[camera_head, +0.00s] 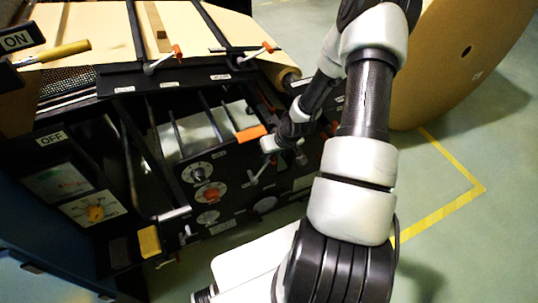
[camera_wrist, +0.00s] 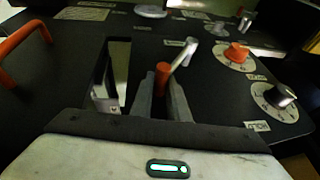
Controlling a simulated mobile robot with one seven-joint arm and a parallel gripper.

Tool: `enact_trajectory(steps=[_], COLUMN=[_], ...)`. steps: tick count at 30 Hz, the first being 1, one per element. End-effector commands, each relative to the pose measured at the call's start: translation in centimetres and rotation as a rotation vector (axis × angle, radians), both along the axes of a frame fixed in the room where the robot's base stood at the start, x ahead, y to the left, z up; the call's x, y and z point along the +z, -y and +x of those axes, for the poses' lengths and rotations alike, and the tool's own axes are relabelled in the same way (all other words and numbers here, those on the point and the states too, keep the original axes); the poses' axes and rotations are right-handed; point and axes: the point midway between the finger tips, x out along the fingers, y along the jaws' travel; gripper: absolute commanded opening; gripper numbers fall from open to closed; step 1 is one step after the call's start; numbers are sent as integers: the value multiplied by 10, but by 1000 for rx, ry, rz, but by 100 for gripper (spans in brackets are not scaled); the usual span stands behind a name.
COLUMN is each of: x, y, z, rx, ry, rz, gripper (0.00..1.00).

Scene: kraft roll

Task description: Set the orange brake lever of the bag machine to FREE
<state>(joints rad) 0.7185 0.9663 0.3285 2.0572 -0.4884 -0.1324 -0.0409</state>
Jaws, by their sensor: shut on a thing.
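The orange brake lever, an orange grip on a pale metal arm, shows in the wrist view (camera_wrist: 162,76), low over the black panel. My gripper (camera_wrist: 162,92) has its two grey fingers on either side of the orange grip and is shut on it. The lever's pale arm slants up and right from the grip. In the head view my gripper (camera_head: 283,145) is down at the machine's front panel, and it hides the lever's grip there. The small labels by the lever are too blurred to read.
An orange bar handle (camera_wrist: 22,45) stands left of my gripper in the wrist view. An orange dial knob (camera_wrist: 237,53) and a black dial knob (camera_wrist: 280,96) are at right. A large kraft roll (camera_head: 465,60) stands right of my arm. Green floor (camera_head: 440,260) is clear.

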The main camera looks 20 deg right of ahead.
Motion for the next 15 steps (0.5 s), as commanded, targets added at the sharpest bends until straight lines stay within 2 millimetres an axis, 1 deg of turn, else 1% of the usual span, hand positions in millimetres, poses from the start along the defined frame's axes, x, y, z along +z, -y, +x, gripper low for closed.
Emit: enact_trajectory(steps=[1, 10, 11, 12, 14, 15], x=[-2, -2, -2, -2, -2, -2], y=[4, 5, 6, 6, 5, 5], z=[-2, -1, -1, -1, -1, -1], rx=[-3, -5, -5, -6, -5, -5], ry=[-4, -2, -2, -2, -2, -2], rz=[-4, -5, -5, -6, -5, -4], gripper=[0, 0, 18, 25, 33, 33])
